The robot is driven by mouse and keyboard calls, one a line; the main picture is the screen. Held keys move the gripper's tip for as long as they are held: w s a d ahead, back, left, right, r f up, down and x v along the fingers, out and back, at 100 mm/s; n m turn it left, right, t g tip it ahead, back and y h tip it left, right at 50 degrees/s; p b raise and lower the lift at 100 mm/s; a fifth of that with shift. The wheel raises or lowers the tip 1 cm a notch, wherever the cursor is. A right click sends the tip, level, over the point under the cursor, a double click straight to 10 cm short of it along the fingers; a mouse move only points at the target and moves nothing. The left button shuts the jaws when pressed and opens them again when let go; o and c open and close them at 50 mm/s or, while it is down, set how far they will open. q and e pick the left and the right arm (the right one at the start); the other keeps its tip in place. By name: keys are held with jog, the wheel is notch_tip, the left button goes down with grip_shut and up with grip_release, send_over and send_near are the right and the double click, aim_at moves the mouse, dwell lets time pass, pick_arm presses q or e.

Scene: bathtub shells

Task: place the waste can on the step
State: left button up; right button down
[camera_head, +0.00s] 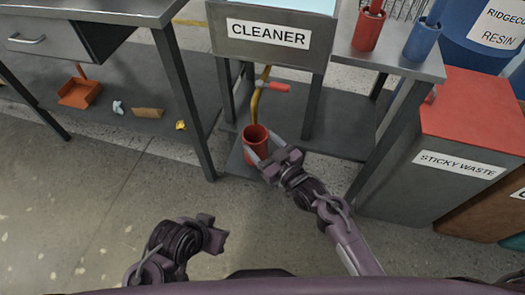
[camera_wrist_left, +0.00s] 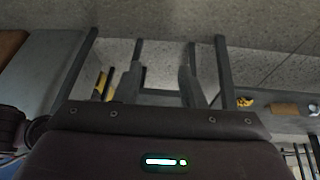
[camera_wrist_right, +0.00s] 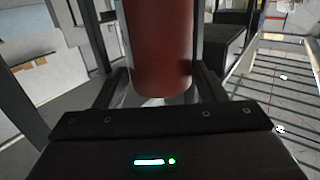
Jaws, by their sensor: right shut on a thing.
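The waste can (camera_head: 256,145) is a red, open-topped cylinder, upright under the CLEANER tank in the head view. My right gripper (camera_head: 264,150) is shut on it from the front right. The can (camera_wrist_right: 160,45) also fills the middle of the right wrist view between the fingers. The step (camera_head: 236,164) seems to be the low grey plate around and beneath the can. I cannot tell whether the can's base touches it; the gripper hides part of the base. My left gripper (camera_wrist_left: 161,70) is open and empty, its fingers apart in the left wrist view.
The CLEANER tank (camera_head: 272,40) and its metal legs stand close around the can. A yellow pipe with a red-handled valve (camera_head: 265,87) hangs just behind it. The STICKY WASTE bin (camera_head: 455,150) is at right. An orange dustpan (camera_head: 79,92) lies on the left shelf. The floor at front left is clear.

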pick_arm(q)
jog(key=shift+w+d+t, duration=0.15)
jog(key=shift+d+t, duration=0.25)
jog(key=shift+d, duration=0.15)
pick_arm(e)
jog(key=shift+f, duration=1.25)
pick_arm(q)
jog(key=shift+f, duration=0.1)
pick_arm(e)
jog(key=shift+f+b, duration=0.15)
jog(key=shift+b, duration=0.2)
jog(key=shift+c, duration=1.5)
grip_release()
pick_arm(q)
jog(key=shift+d, duration=0.1)
